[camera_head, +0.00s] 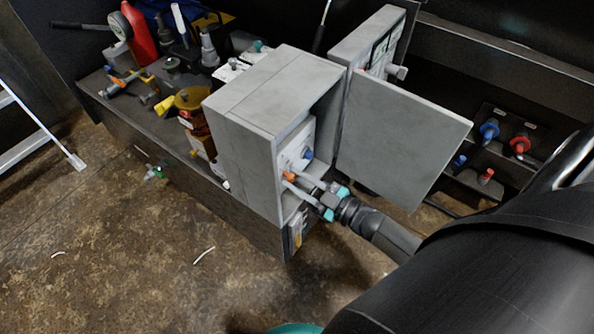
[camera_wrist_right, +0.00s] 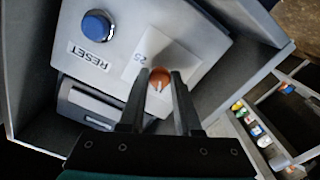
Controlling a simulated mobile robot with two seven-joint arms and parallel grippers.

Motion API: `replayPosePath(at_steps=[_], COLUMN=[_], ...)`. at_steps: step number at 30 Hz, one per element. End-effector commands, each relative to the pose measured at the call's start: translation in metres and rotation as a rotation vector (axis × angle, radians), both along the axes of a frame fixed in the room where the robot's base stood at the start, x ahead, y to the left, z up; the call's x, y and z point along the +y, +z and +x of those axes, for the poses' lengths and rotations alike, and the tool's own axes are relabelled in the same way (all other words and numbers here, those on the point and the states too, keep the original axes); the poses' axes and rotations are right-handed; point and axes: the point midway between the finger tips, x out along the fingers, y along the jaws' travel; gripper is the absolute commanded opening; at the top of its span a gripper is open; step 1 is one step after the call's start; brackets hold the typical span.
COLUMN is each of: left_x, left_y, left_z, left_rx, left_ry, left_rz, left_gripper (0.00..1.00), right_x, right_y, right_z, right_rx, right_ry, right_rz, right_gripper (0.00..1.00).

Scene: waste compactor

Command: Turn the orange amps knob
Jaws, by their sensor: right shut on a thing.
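The orange amps knob (camera_wrist_right: 159,78) is on a light panel inside an open grey box (camera_head: 262,100). In the right wrist view a white pointer mark shows on the knob, below a label reading 25. The knob also shows as a small orange spot in the head view (camera_head: 289,176). My right gripper (camera_wrist_right: 160,82) reaches into the box, with its two fingertips on either side of the knob and shut on it. In the head view my right gripper (camera_head: 302,184) comes in from the lower right. My left gripper is not in view.
A blue RESET button (camera_wrist_right: 96,26) sits beside the knob on the same panel. The open grey door (camera_head: 400,135) stands to the right of the box. Blue (camera_head: 489,130) and red (camera_head: 520,145) connectors are further right. Tools and a red bottle crowd the bench at left.

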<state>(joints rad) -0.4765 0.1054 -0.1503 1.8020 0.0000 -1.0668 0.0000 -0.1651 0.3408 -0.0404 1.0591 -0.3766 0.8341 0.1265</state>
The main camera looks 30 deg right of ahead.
Motion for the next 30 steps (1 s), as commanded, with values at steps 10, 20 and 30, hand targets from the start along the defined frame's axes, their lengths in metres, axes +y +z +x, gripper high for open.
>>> replayPosePath(at_steps=[10, 20, 30], left_x=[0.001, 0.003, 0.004], left_y=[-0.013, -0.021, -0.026], left_z=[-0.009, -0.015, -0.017], left_rx=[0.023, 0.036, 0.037], left_ry=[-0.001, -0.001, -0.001], left_rz=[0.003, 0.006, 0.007], left_gripper=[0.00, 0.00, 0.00], right_x=[-0.002, -0.002, -0.001], right_y=[-0.001, -0.001, -0.001], right_z=[0.000, -0.001, -0.001], right_rx=[0.130, 0.247, 0.340], right_ry=[-0.003, -0.002, -0.003], right_rz=[0.301, 0.585, 0.808], right_gripper=[0.00, 0.00, 0.00])
